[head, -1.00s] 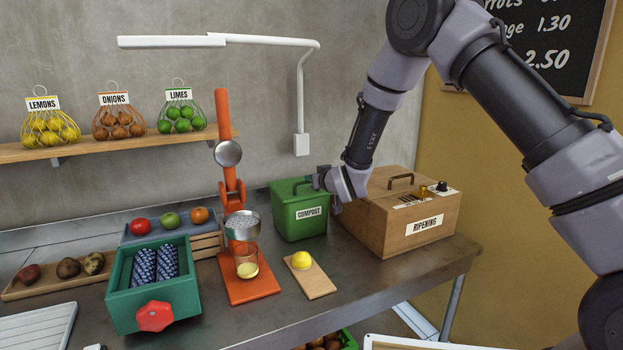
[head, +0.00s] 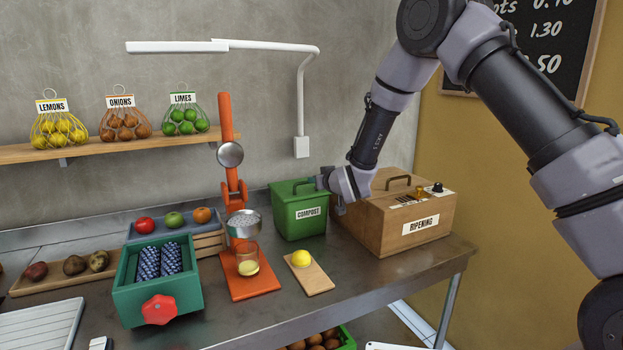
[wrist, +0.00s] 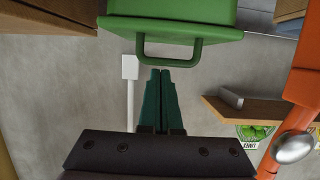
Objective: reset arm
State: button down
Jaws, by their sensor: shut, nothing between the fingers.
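My gripper (wrist: 161,76) is shut and empty, its two green fingers together in the wrist view. The fingertips are close to the handle on the lid of the green compost bin (wrist: 175,14); I cannot tell whether they touch it. In the head view my arm reaches down from the upper right, and its wrist is bent beside the compost bin (head: 300,222), near the lid's right side.
The wooden ripening box (head: 385,228) stands close on the right of my wrist. An orange juicer (head: 232,180) stands left of the bin. A board (head: 316,278) with a yellow half fruit lies in front. A white lamp (head: 270,42) hangs above.

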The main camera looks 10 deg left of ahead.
jog(key=s+d+f, duration=0.3)
jog(key=f, duration=0.1)
jog(key=w+d+r+m+h, duration=0.2)
jog(key=d+r+m+h, duration=0.1)
jog(key=d+r, duration=0.85)
jog(key=s+d+r+m+g+h, duration=0.1)
jog(key=s+d+r+m, duration=0.15)
jog(key=d+r, duration=0.4)
jog(key=s+d+r+m+h, duration=0.1)
jog(key=s+d+r, duration=0.35)
jog(key=d, duration=0.25)
jog(key=s+d+r+m+g, duration=0.1)
jog(key=s+d, duration=0.3)
jog(key=s, duration=0.4)
jog(key=s+d+r+m+g+h, duration=0.1)
jog(key=s+d+r+m, duration=0.1)
jog(key=s+d, duration=0.3)
jog(key=s+d+r+m+g, duration=0.1)
jog(key=s+d, duration=0.4)
jog(key=s, duration=0.8)
jog(key=shift+s+d+r+m+g+h, duration=0.3)
jog(key=shift+r+m, duration=0.15)
jog(key=shift+r, duration=0.4)
